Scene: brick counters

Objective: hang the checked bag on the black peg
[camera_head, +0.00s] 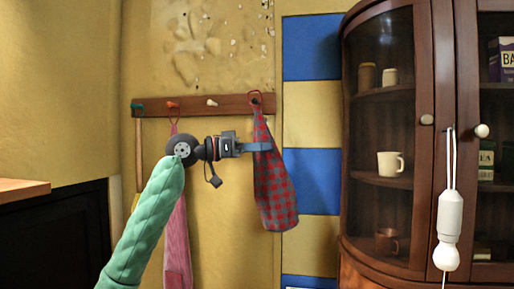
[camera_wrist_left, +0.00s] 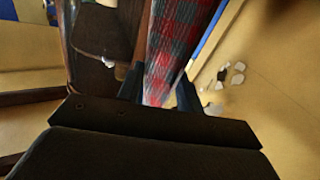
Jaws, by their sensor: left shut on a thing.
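The checked bag (camera_head: 273,185), red and grey, hangs below the right end of the wooden peg rail (camera_head: 190,106). Its dark red loop (camera_head: 257,92) is at the black peg (camera_head: 255,100) and appears to be around it; the small overlap makes this hard to confirm. My left gripper (camera_head: 262,146) is shut on the upper part of the bag, just below the rail. In the left wrist view the bag (camera_wrist_left: 182,40) runs between the two fingers of the gripper (camera_wrist_left: 158,90). My right gripper is not in view.
A pink striped cloth (camera_head: 177,240) hangs from the red peg (camera_head: 172,105). A wooden handle (camera_head: 138,155) hangs below the green peg (camera_head: 137,106). The white peg (camera_head: 211,102) is bare. A glass-front cabinet (camera_head: 433,60) stands at right, with a white corded object (camera_head: 449,215) hanging before it.

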